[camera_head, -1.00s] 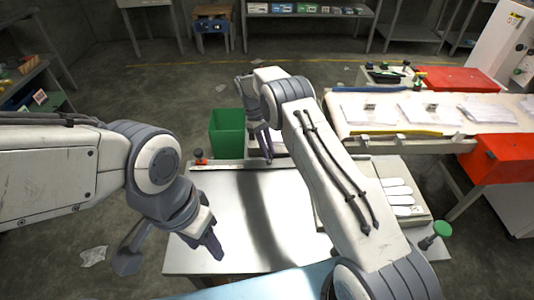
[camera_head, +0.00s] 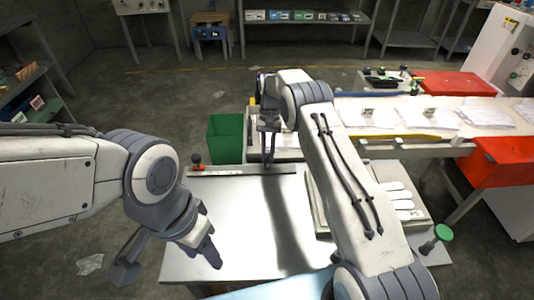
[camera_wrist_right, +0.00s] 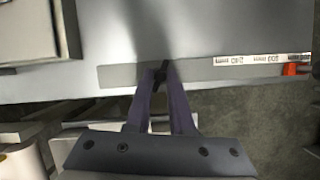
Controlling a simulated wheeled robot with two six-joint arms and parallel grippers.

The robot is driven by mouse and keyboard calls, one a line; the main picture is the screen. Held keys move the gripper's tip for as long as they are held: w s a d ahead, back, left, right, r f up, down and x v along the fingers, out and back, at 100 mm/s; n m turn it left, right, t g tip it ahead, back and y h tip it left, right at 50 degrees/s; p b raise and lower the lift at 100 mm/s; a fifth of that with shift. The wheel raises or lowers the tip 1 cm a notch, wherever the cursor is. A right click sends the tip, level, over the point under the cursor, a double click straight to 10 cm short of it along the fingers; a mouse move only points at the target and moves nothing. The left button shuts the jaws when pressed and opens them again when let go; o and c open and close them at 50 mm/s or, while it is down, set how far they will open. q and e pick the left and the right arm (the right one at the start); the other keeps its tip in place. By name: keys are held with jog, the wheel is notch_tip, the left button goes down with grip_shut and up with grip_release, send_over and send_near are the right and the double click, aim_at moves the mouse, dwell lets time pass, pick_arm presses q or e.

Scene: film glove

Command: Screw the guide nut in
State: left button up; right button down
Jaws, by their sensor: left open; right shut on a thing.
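My right gripper (camera_head: 269,160) points down at the far edge of the metal table (camera_head: 225,225). In the right wrist view its fingers (camera_wrist_right: 163,72) are shut on a small dark part (camera_wrist_right: 165,66), over a grey strip (camera_wrist_right: 120,76) along the table edge. The part is mostly hidden, so I cannot tell whether it is the guide nut or whether it touches the strip. My left gripper (camera_head: 167,260) is open and empty, low over the near left corner of the table.
A red-and-black knob (camera_head: 196,159) stands at the far left table corner. A green bin (camera_head: 225,138) is behind it. White glove shapes (camera_head: 400,200) lie on a plate at right, near a green knob (camera_head: 443,232). The table middle is clear.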

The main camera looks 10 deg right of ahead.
jog(key=m, duration=0.2)
jog(key=m+t+y+p, duration=0.1)
jog(key=m, duration=0.1)
jog(key=shift+d+r+m+y, duration=0.2)
jog(key=shift+m+y, duration=0.1)
jog(key=shift+m, duration=0.1)
jog(key=shift+s+m+t+y+p, duration=0.1)
jog(key=shift+m+t+y+p, duration=0.2)
jog(key=shift+m, duration=0.7)
jog(key=shift+s+m+t+y+p, duration=0.1)
jog(key=shift+m+t+p, duration=0.3)
jog(key=shift+m, duration=0.6)
jog(key=shift+m+t, duration=0.3)
jog(key=shift+m, duration=0.2)
jog(key=c, duration=0.8)
grip_release()
jog(key=shift+f, duration=0.15)
jog(key=shift+d, duration=0.1)
jog(key=b+v, duration=0.1)
jog(key=v, duration=0.9)
jog(key=shift+d, duration=0.15)
